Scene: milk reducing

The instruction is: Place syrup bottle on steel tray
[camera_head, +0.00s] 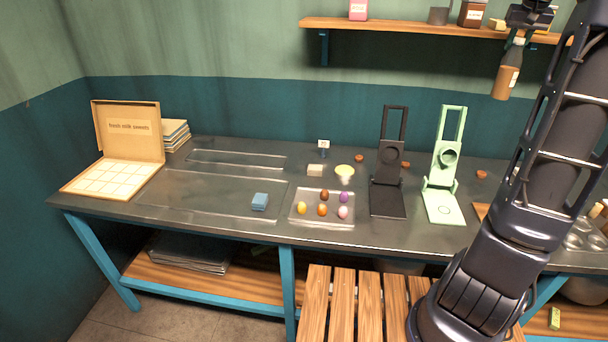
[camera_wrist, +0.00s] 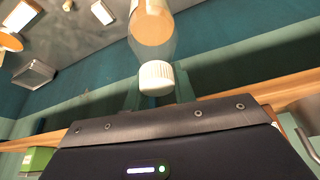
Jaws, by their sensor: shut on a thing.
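The brown syrup bottle (camera_head: 504,84) hangs below my gripper (camera_head: 521,30) at the upper right of the head view, near the wall shelf and above the counter. It is close to upright, with a pale label. In the wrist view the bottle (camera_wrist: 152,25) shows its white cap (camera_wrist: 156,77) between my fingers, which are shut on it at the cap and neck. On the counter, a shallow metallic tray (camera_head: 330,222) holds several small coloured sweets. Wider flat tray-like pieces (camera_head: 190,190) lie to its left. I cannot tell which of these is the steel tray.
A cardboard box (camera_head: 118,150) with its lid up stands at the left. A black press (camera_head: 388,165) and a green press (camera_head: 444,170) stand upright at right. The wooden shelf (camera_head: 400,27) holds jars.

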